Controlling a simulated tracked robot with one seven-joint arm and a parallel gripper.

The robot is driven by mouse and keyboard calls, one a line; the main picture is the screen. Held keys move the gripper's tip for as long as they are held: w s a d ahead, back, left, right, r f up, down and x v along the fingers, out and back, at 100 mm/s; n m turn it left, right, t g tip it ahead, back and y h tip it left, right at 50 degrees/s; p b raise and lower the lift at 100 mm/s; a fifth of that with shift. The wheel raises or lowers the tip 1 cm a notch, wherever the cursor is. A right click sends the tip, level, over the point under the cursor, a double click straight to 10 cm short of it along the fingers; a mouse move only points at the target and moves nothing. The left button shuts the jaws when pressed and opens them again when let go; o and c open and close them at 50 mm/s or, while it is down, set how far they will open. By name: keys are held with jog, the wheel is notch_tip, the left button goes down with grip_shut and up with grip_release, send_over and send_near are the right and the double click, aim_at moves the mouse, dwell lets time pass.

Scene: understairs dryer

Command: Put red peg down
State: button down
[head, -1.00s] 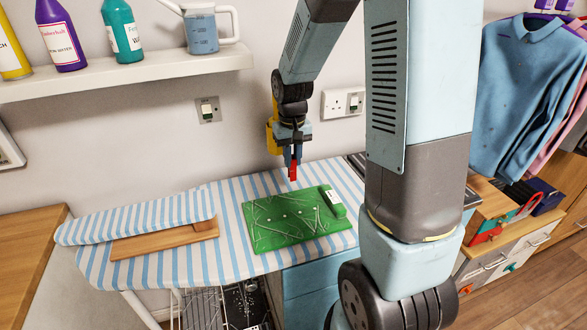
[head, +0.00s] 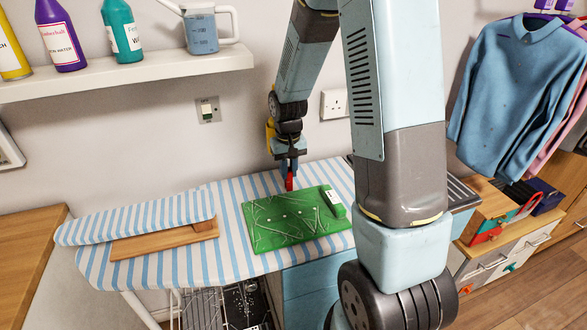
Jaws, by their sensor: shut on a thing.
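The red peg (head: 289,181) is small and upright, held between the fingers of my gripper (head: 288,172). My gripper points down and is shut on the peg. The peg is over the back part of the green board (head: 284,232), near its far edge. I cannot tell whether its lower end touches the board or the cloth. The green board lies on the blue-and-white striped ironing board (head: 180,261). It carries several white dots, pale lines and a raised green block with a white label (head: 334,199) at its right end.
A wooden piece (head: 165,241) lies on the ironing board at left, by a smaller striped sleeve board (head: 135,217). A shelf (head: 130,75) with bottles and a jug is above. Clothes (head: 520,95) hang at right. The cloth right of the wooden piece is clear.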

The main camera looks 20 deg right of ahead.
jog(key=shift+f, duration=0.15)
jog(key=c, duration=1)
grip_release()
jog(key=shift+c, duration=0.2)
